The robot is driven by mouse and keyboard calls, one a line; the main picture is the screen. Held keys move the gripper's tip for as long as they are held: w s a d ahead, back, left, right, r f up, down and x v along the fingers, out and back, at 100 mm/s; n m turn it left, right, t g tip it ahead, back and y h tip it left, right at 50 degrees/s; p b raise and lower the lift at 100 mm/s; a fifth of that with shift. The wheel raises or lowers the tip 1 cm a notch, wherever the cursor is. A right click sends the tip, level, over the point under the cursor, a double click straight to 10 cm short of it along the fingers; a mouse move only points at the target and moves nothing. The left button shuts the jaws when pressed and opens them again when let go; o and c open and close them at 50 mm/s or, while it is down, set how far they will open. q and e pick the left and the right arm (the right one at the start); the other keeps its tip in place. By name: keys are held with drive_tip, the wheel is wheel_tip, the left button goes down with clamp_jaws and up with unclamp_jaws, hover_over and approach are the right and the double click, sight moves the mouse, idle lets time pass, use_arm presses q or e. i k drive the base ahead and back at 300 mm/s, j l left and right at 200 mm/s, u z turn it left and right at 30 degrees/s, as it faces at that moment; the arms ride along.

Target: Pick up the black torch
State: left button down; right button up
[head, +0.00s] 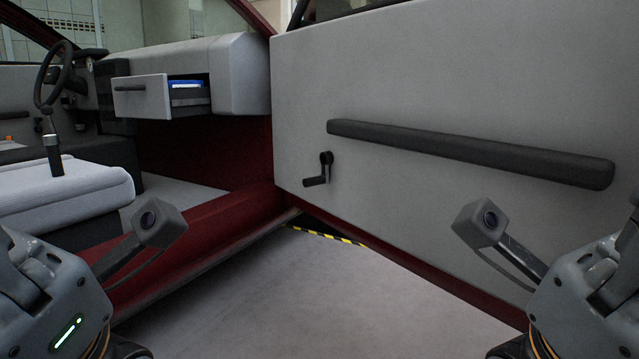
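I cannot make out a black torch in the head view. The glovebox drawer (142,97) under the dashboard is pulled open, and something blue and white (187,88) shows in its opening; the rest of its inside is hidden. My two arms come in at the lower left and lower right corners. The fingers of both grippers are outside the picture, so I cannot see whether they hold anything.
The open car door (440,110) fills the right side, with a dark armrest (470,153) and a window crank (319,170). A red sill (215,222), light seat (70,190), dark lever (54,158) and steering wheel (55,75) are at left. Grey floor (300,295) is clear between my arms.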

sight(51, 142)
drive_tip(key=u, duration=1.3)
